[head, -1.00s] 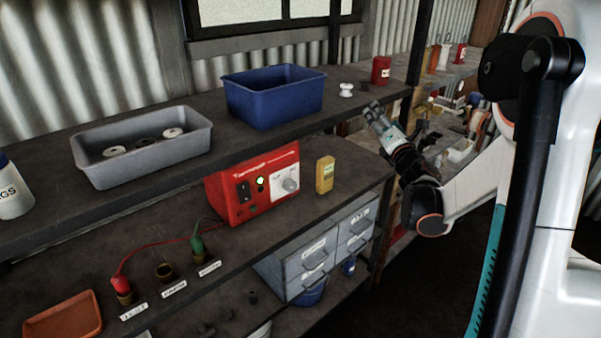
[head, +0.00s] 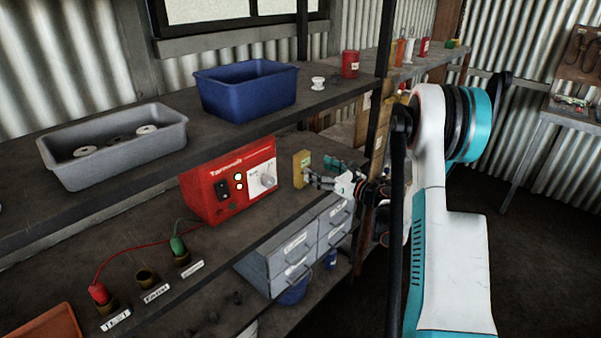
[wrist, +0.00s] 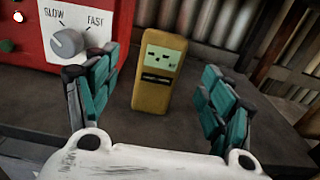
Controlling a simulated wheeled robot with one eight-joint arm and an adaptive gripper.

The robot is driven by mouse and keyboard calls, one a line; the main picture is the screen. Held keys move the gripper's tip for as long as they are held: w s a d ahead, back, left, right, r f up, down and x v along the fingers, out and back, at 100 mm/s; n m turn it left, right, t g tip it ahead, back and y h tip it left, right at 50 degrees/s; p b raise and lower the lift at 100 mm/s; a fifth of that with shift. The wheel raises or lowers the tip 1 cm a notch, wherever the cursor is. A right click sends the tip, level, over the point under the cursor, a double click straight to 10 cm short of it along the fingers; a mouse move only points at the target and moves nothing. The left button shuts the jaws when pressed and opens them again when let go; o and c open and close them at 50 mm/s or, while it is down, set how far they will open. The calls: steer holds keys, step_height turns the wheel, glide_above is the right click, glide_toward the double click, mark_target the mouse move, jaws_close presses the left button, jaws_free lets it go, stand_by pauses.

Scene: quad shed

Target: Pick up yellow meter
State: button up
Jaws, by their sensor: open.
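The yellow meter (head: 301,169) stands upright on the lower shelf, just right of the red control box, in the head view. In the wrist view the yellow meter (wrist: 159,75) stands ahead between the two teal-padded fingers, with its pale face toward me. My gripper (wrist: 150,100) is open, with clear gaps between each finger and the meter. In the head view my gripper (head: 325,175) reaches in from the right, close to the meter at shelf height. Whether a finger touches the meter cannot be told from the head view.
The red control box (head: 230,180) with a dial stands close left of the meter; it also shows in the wrist view (wrist: 60,20). The upper shelf holds a blue bin (head: 247,92) and a grey tray (head: 115,145). Grey drawers (head: 295,245) are below. A dark post (head: 378,110) stands right.

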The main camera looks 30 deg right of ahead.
mark_target(306, 161)
steer(key=b+x, duration=0.2)
steer(key=x, duration=0.6)
steer(key=shift+w+r, duration=0.1)
steer(key=shift+w, duration=0.15)
steer(key=c, duration=1.3)
